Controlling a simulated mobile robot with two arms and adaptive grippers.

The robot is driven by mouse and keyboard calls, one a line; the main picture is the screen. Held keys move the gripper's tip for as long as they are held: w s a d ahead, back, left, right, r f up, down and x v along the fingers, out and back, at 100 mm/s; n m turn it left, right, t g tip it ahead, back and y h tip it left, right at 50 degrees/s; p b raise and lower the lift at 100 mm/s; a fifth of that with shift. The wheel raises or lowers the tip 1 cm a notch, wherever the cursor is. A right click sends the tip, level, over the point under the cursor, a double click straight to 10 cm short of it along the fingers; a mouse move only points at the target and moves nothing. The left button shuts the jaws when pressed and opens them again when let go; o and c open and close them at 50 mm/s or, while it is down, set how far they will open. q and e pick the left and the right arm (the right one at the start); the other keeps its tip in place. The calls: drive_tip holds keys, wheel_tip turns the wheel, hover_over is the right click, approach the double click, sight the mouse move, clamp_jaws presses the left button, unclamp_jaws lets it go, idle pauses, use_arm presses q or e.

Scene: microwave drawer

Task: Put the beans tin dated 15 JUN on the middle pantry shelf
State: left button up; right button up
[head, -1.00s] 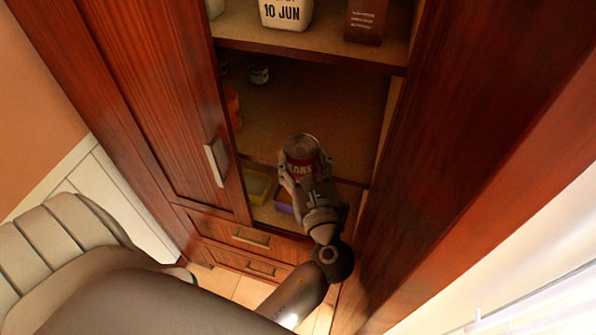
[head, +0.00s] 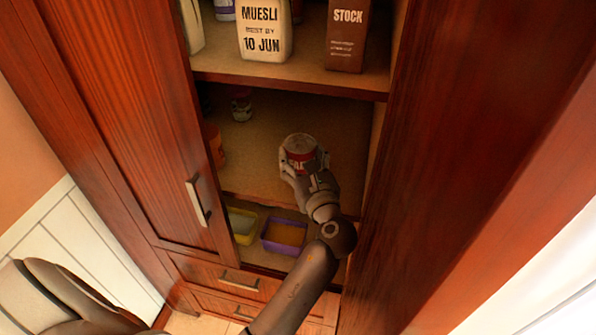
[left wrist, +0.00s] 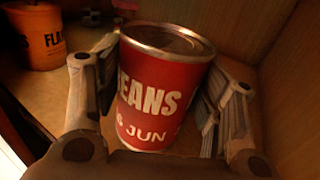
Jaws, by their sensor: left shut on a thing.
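The red beans tin (head: 302,157) with a silver rim is held upright in my left gripper (head: 306,165), over the middle pantry shelf (head: 263,140). In the left wrist view the tin (left wrist: 160,85) stands between the two fingers of the gripper (left wrist: 158,115). Its label reads "BEANS" and "JUN"; the day number is partly cut off at the label's turn and hard to read. I cannot tell whether the tin's base touches the shelf. My right gripper is not in view.
An orange tub (left wrist: 35,35) and a small jar (head: 241,104) stand left on the middle shelf. A muesli pack (head: 265,30) and a brown stock box (head: 347,35) stand above. Yellow (head: 242,224) and purple (head: 284,236) bins sit below. Bare shelf surrounds the tin.

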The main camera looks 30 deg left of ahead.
use_arm(q)
drive_tip(key=shift+w+a+b, duration=0.25)
drive_tip(key=shift+w+b, duration=0.15)
drive_tip(key=shift+w, duration=0.65)
drive_tip(key=shift+w+f, duration=0.15)
drive_tip(key=shift+w, duration=0.15)
drive_tip(key=shift+s+f+b, duration=0.1)
drive_tip(key=shift+f+b, duration=0.45)
drive_tip(key=shift+f, duration=0.25)
drive_tip(key=shift+f, duration=0.4)
drive_tip(key=o, duration=1.5)
drive_tip(key=shift+c, duration=0.2)
drive_tip(key=shift+f, duration=0.15)
